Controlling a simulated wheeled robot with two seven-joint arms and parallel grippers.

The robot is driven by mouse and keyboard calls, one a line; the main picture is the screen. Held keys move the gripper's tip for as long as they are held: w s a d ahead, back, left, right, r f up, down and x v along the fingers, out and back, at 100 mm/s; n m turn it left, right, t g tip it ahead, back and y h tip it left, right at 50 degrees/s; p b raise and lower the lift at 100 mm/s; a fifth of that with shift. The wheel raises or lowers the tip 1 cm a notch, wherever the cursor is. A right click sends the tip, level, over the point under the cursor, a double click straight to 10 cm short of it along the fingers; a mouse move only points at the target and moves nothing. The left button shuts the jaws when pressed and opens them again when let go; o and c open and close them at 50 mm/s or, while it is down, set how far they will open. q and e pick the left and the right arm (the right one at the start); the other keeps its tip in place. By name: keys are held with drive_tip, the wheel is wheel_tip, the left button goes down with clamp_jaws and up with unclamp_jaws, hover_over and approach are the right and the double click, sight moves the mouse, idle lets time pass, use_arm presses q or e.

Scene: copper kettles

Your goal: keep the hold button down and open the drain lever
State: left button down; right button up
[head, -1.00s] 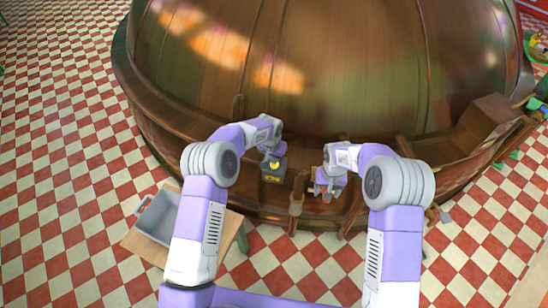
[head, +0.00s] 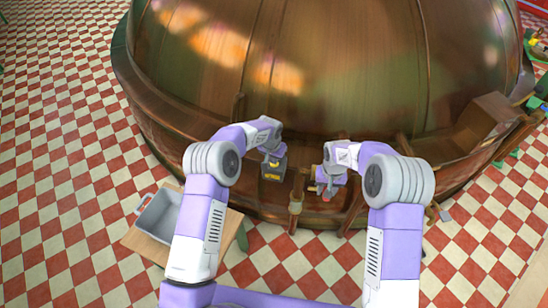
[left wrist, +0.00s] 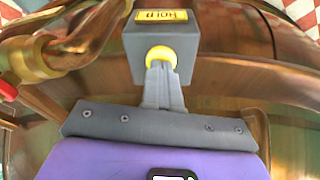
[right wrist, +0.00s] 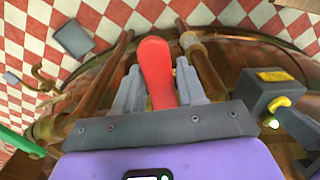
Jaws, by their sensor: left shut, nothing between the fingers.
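The grey hold box (left wrist: 165,40) has a yellow "HOLD" label and a round yellow button (left wrist: 162,58). My left gripper (left wrist: 162,72) is shut and empty, its fingertips against the button. In the right wrist view the box (right wrist: 272,90) shows a lit green lamp. The red drain lever (right wrist: 156,70) stands between the fingers of my right gripper (right wrist: 158,75), which are apart, one on each side of it. I cannot tell if they touch it. In the head view the left gripper (head: 273,160) is at the box, and the right gripper (head: 326,186) is at the lever's red tip.
The large copper kettle (head: 330,70) fills the back. Copper pipes (left wrist: 60,50) run beside the hold box. A grey tray (head: 158,215) sits on a small wooden table at the left. Open checkered floor (head: 60,130) lies to the left.

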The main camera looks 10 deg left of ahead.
drive_tip(key=c, duration=0.6)
drive_tip(key=shift+w+d+n, duration=0.2)
drive_tip(key=shift+d+n, duration=0.9)
drive_tip(key=shift+n, duration=0.1)
drive_tip(key=shift+w+d+n, duration=0.2)
drive_tip(key=shift+d+n, duration=0.3)
drive_tip(key=shift+n, duration=0.1)
drive_tip(key=shift+w+d+n, duration=0.2)
drive_tip(key=shift+d+n, duration=0.3)
drive_tip(key=shift+n, duration=0.1)
drive_tip(key=shift+d, duration=0.1)
drive_tip(key=shift+w+d+n, duration=0.6)
drive_tip(key=shift+d+n, duration=0.25)
drive_tip(key=shift+n, duration=0.35)
